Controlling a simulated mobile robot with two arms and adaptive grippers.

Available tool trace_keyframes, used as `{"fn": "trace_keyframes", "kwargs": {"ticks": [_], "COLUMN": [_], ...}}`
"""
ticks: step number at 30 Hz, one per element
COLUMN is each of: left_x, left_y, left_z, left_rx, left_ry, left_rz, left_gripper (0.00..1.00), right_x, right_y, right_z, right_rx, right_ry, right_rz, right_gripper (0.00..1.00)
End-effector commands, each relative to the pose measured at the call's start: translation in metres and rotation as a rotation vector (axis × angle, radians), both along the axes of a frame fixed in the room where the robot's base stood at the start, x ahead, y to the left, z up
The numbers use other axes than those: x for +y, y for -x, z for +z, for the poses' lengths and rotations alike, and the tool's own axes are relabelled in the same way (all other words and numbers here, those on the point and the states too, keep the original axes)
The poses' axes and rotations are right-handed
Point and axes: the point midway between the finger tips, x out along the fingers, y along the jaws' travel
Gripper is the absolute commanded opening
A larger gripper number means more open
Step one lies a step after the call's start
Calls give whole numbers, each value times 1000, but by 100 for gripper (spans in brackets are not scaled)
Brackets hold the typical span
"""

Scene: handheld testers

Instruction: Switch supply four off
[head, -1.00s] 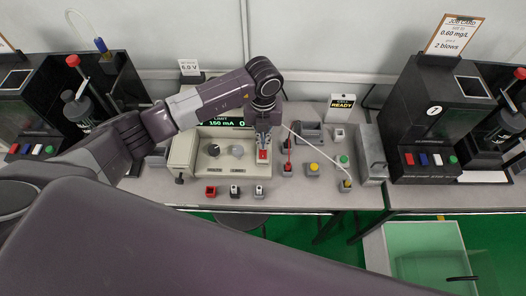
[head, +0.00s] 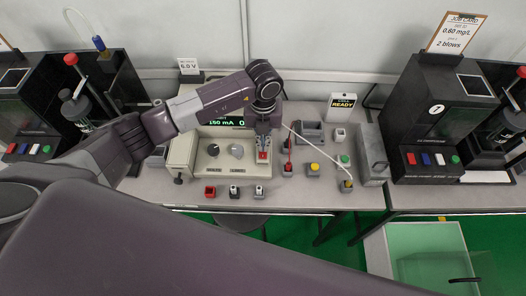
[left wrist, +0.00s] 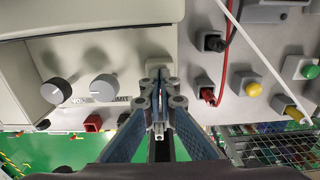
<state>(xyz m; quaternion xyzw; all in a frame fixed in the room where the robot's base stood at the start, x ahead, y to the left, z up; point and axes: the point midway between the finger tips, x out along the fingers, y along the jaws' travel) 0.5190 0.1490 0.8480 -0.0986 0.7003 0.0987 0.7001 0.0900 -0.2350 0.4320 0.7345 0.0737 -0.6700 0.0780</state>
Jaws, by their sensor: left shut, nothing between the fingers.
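The beige power supply (head: 183,152) stands on the bench, with a lit green display (head: 220,122) reading about 150 mA. Two knobs, a dark one (head: 213,149) and a grey one (head: 236,151), sit on its face; both also show in the left wrist view (left wrist: 103,87). A red switch (head: 263,157) is at its right end. My left gripper (head: 263,146) is shut and empty, pointing down with its tips right at the red switch. I cannot tell whether they touch. In the left wrist view, the fingers (left wrist: 158,127) hide the switch. My right gripper is not in view.
Right of the supply are a yellow button (head: 313,169), a green button (head: 344,160), leads and a grey box (head: 371,155). A black tester (head: 434,130) stands further right. A 6.0 V card (head: 189,66) stands behind.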

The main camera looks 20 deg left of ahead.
Motion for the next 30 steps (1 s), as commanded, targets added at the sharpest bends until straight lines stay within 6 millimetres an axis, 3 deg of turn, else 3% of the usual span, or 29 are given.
{"fn": "trace_keyframes", "kwargs": {"ticks": [11, 30], "left_x": [0, 0], "left_y": [0, 0], "left_z": [-2, 47], "left_rx": [0, 0], "left_ry": [0, 0], "left_rz": [0, 0], "left_gripper": [0, 0], "right_x": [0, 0], "right_y": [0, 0], "right_z": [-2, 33], "right_rx": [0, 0], "right_ry": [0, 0], "right_rz": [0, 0], "right_gripper": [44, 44]}}
